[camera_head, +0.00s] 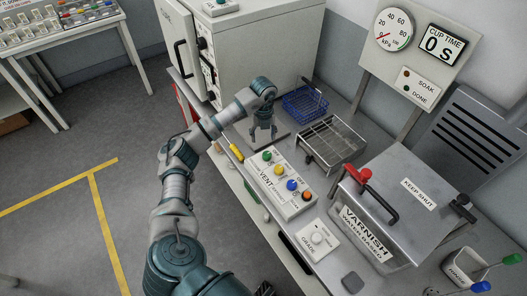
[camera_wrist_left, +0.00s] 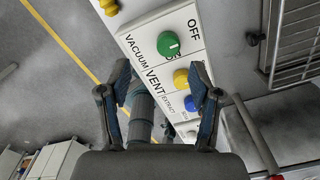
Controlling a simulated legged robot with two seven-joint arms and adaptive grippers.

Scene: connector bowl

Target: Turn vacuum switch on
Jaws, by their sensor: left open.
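The switch box (camera_head: 284,184) is a white panel with green, yellow, blue and orange knobs on the bench. In the left wrist view, the round green knob (camera_wrist_left: 168,44) sits beside the word VACUUM, with OFF printed above it. The green knob also shows in the head view (camera_head: 267,156). My left gripper (camera_head: 262,136) is open and empty, pointing down just behind the green-knob end of the box. In the left wrist view, its fingers (camera_wrist_left: 160,82) stand apart over the panel, and the green knob appears beyond their tips. My right gripper is not in view.
A blue wire basket (camera_head: 304,103) and a metal rack (camera_head: 331,143) stand beside the box. A large white cabinet (camera_head: 262,50) is behind. A lidded varnish tank (camera_head: 402,205) with a red-handled clamp and a white dial box (camera_head: 317,238) are nearer.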

